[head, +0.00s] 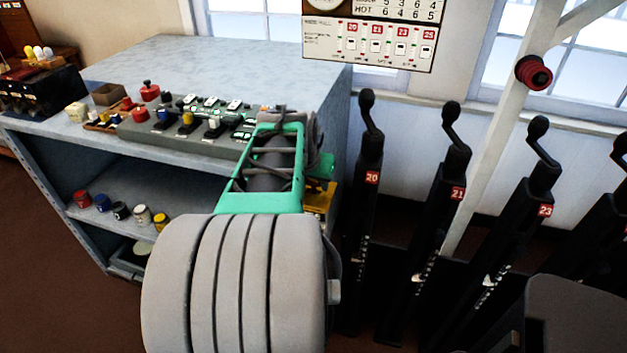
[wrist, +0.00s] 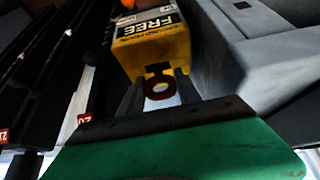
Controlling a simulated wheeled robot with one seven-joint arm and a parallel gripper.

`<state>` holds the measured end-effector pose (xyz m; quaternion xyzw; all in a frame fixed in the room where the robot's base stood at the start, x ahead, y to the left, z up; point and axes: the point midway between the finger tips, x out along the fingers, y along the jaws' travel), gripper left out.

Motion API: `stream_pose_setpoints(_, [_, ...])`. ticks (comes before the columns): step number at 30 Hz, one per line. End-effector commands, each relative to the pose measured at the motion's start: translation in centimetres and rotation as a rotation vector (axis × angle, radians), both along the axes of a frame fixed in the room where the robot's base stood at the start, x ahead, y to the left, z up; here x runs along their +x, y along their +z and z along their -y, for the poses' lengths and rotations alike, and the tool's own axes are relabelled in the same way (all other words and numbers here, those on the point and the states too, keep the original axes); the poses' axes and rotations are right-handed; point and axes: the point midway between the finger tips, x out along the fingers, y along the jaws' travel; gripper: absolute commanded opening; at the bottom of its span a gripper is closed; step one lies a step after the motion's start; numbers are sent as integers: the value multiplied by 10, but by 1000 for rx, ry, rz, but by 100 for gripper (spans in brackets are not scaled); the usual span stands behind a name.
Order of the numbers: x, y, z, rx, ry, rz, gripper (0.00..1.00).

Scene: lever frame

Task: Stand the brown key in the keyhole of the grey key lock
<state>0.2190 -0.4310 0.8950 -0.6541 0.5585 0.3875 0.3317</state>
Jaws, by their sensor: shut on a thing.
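The brown key shows in the wrist view as a dark reddish-brown ring (wrist: 157,73). My gripper (wrist: 160,90) is shut on the key, with a finger on either side of the ring. A yellow box (wrist: 152,52) marked FREE is just beyond the key in that view, and part of it shows beside my green wrist in the head view (head: 320,197). I cannot tell whether the key touches the box. I cannot make out the grey key lock or its keyhole for certain in either view. My arm hides the fingers and key in the head view.
A grey cabinet (head: 200,62) stands left of my arm, with a console (head: 185,135) and small parts on top. Several paint pots sit on its shelf. Black numbered levers (head: 368,180) stand close on the right. A pale diagonal post crosses behind them.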

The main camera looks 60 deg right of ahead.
Motion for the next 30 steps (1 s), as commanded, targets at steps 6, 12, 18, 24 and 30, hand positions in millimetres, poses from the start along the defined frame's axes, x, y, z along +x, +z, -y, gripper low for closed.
stream_pose_setpoints(6, [0,-4,0,-1,0,0,44])
stream_pose_setpoints(12, [0,-4,0,0,0,0,60])
stream_pose_setpoints(18, [0,-4,0,0,0,0,65])
stream_pose_setpoints(24, [0,-5,0,1,0,0,65])
stream_pose_setpoints(30, [0,-4,0,1,0,0,65])
